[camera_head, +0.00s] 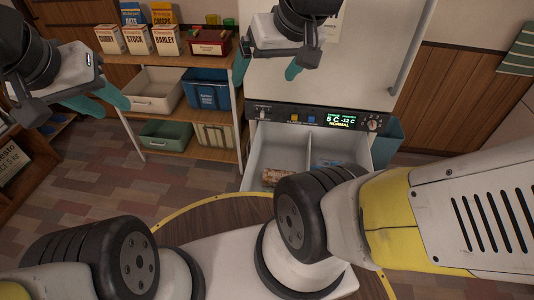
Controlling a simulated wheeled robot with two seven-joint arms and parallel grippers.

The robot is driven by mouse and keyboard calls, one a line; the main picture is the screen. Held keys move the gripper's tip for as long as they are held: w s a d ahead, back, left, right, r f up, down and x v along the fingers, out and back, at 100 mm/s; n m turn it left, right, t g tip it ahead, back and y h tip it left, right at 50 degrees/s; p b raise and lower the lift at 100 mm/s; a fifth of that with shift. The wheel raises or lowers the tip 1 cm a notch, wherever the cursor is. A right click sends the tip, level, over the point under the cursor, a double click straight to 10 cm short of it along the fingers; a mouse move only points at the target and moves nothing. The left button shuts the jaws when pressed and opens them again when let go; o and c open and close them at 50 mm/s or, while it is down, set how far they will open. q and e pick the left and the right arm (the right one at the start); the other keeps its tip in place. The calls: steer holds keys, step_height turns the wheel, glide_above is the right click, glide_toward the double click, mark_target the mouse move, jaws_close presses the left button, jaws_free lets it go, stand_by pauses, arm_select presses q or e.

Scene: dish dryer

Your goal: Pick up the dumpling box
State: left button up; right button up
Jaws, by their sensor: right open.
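An open drawer (253,150) juts out below the control panel of the white appliance. In it lie a brown and pinkish packet (276,176) and a bluish packet (328,163), both partly hidden by the drawer walls or my arm. Their labels are too small to read, so I cannot tell which, if either, is the dumpling box. My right gripper (267,73) is open and empty, in front of the appliance door and above the drawer. My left gripper (103,104) is at the upper left, away from the drawer; its teal fingers show side-on, and its opening is unclear.
A wooden shelf (190,59) at the back left holds several labelled boxes, including a stock box (137,40) and a red box (208,40). Below are a white bin (155,92), a blue bin (207,92) and a green bin (165,134). A teal bin (388,140) stands right of the appliance.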

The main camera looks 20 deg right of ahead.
steer(key=w, duration=0.1)
steer(key=n+g+h, duration=0.3)
steer(key=n+g, duration=0.1)
steer(key=n, duration=0.3)
glide_above(279, 176)
steer(key=w+a, duration=0.2)
steer(key=w, duration=0.1)
step_height(279, 176, down, 24)
steer(key=s+f+n, duration=0.1)
steer(key=f, duration=1.3)
steer(key=s+d+f+n+g, duration=0.1)
steer(key=f+n, duration=0.1)
steer(key=f, duration=1.3)
steer(key=s+d+f+n+g+y, duration=0.1)
steer(key=f+n, duration=0.1)
steer(key=f, duration=1.2)
steer(key=shift+f, duration=0.2)
steer(key=shift+c, duration=0.2)
steer(key=c, duration=1.7)
